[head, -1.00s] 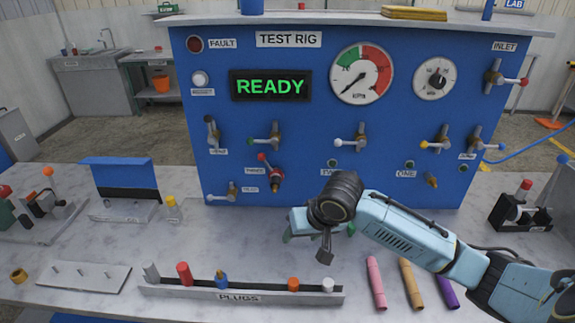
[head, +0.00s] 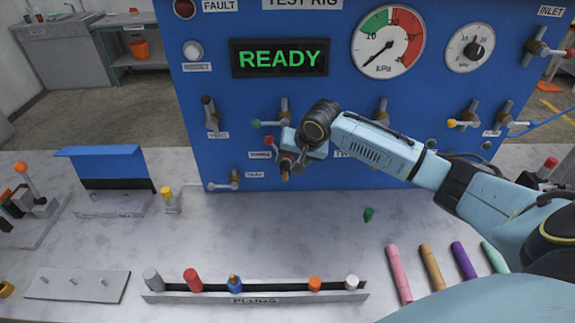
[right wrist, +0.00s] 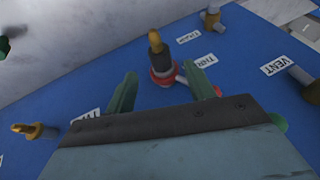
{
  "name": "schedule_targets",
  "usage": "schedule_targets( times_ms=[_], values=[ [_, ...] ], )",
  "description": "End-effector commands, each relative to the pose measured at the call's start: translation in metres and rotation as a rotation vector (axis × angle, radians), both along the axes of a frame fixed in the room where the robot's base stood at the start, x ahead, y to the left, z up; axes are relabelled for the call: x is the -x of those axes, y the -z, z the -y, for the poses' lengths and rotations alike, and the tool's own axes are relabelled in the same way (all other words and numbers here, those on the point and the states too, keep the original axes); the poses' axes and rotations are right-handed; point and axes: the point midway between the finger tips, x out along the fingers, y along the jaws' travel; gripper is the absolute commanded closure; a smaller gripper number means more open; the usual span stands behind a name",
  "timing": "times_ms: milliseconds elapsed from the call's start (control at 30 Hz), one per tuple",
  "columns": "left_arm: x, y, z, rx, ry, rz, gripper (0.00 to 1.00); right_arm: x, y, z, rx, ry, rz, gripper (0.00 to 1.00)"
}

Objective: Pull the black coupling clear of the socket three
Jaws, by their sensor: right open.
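The socket marked three is on the blue test rig panel (head: 222,150). In the right wrist view its fitting (right wrist: 158,62) has a brass tip, a darker collar and a red ring with a red lever. I cannot clearly pick out a black coupling on it. My right gripper (head: 291,162) is in front of this fitting and partly hides it in the head view. In the right wrist view its green fingers (right wrist: 161,76) are open, with the fitting beyond and between their tips. I cannot tell whether they touch it. My left gripper is not in view.
A green plug (head: 369,214) lies on the marble bench. A plug rack (head: 255,298) with several coloured plugs stands in front. Several coloured tubes (head: 431,270) lie to the right. Other valves (head: 210,114) project from the panel. The middle of the bench is mostly clear.

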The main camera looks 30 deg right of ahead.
Motion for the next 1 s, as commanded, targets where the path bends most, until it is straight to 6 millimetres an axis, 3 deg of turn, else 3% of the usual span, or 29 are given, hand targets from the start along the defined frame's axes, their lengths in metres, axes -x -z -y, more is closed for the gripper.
schedule_targets(
  times_ms=[100,233,700,1000],
  values=[
    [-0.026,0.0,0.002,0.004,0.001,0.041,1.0,-0.01,0.019,-0.002,-0.002,0.001,-0.002,0.46],
    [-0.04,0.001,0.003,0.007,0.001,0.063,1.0,-0.018,0.033,-0.002,-0.001,0.001,-0.001,0.46],
    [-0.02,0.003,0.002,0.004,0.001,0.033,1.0,-0.023,0.044,-0.002,0.0,-0.001,0.0,0.46],
    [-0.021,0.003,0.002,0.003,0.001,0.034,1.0,-0.023,0.043,-0.002,0.0,-0.001,0.0,0.84]
  ],
)
